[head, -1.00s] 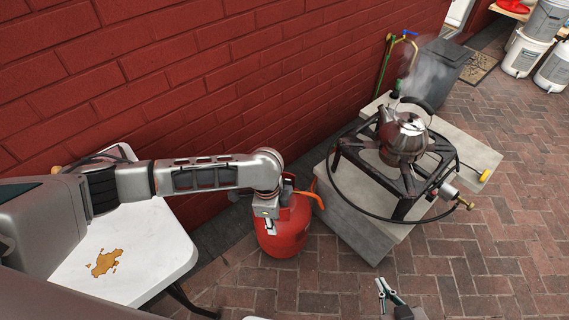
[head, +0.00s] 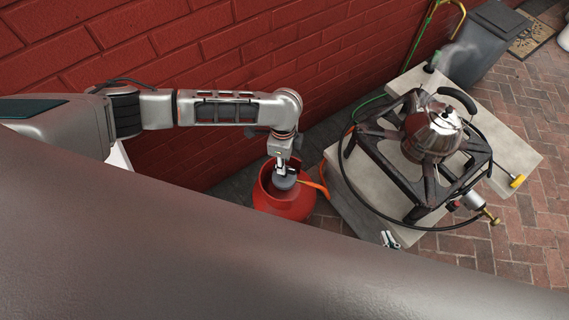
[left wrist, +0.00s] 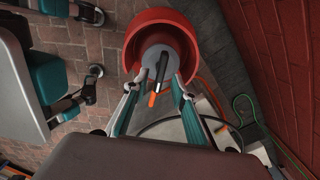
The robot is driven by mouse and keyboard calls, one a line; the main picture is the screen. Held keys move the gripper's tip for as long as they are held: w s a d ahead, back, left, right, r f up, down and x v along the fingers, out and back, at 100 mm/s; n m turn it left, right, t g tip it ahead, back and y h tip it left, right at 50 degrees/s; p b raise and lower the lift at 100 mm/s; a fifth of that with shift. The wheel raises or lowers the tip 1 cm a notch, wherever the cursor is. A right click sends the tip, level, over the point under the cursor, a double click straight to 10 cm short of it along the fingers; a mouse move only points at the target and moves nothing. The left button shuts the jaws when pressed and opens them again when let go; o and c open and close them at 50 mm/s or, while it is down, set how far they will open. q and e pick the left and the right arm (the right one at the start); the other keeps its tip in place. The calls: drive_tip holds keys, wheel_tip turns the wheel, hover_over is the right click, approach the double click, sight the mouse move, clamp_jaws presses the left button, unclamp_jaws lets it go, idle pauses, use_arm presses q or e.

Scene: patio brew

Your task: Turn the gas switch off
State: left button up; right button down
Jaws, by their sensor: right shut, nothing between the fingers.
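The red gas bottle (head: 285,203) stands on the ground at the wall, left of the stove slab. A grey round regulator (left wrist: 158,55) sits inside its collar, with a dark lever that looks like the gas switch (left wrist: 161,70) and an orange part below it. My left gripper (left wrist: 160,78) points down over the regulator. Its fingers are apart, one on each side of the lever; whether either touches it I cannot tell. In the head view, my left gripper (head: 285,170) partly hides the regulator. My right gripper (head: 389,240) is shut and empty near the slab's front edge, mostly hidden by my own body.
A steaming kettle (head: 432,132) stands on the black gas stove (head: 385,150) on a stone slab (head: 510,155). An orange hose (head: 318,187) runs from the bottle toward the slab. The brick wall (head: 230,40) is close behind the bottle. Brick paving is open at right.

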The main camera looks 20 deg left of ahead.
use_arm(q)
wheel_tip(320, 180, down, 3)
drive_tip(key=shift+r+b, duration=0.1)
drive_tip(key=shift+b, duration=0.25)
drive_tip(key=shift+f, duration=0.4)
drive_tip(key=shift+w+f, duration=0.1)
drive_tip(key=shift+f, duration=0.05)
use_arm(e)
drive_tip(key=shift+w+d+r+t, duration=0.15)
drive_tip(key=shift+w+d+r, duration=0.05)
drive_tip(key=shift+w, duration=0.4)
drive_tip(key=shift+w+d+r+t, duration=0.15)
drive_tip(key=shift+w, duration=0.4)
